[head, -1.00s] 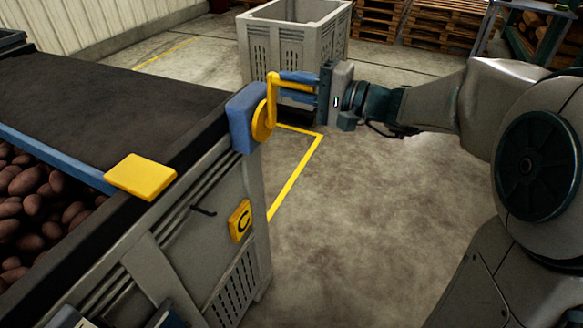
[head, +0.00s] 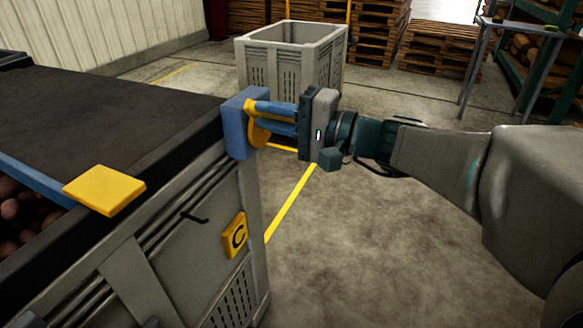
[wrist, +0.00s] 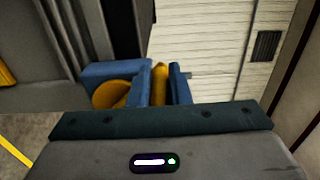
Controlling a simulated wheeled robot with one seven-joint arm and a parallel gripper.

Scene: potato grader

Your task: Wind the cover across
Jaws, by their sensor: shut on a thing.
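The dark cover (head: 110,105) lies over much of the potato box (head: 190,235), its blue front bar (head: 32,178) crossing the box. A yellow block (head: 104,189) sits at the bar's near end, on the box edge. A blue housing (head: 238,124) at the box corner carries a yellow crank (head: 257,134). My gripper (head: 275,118) is shut on the crank's handle, to the right of the housing. In the wrist view, the yellow handle (wrist: 160,82) shows between my blue fingers, with the crank disc (wrist: 112,95) beside them. The handle is mostly hidden by the fingers in the head view.
Potatoes (head: 22,215) show beyond the bar at the left. A yellow C plate (head: 235,234) and a small black hook (head: 194,217) are on the box side. An empty grey crate (head: 292,60) and pallets (head: 440,50) stand behind.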

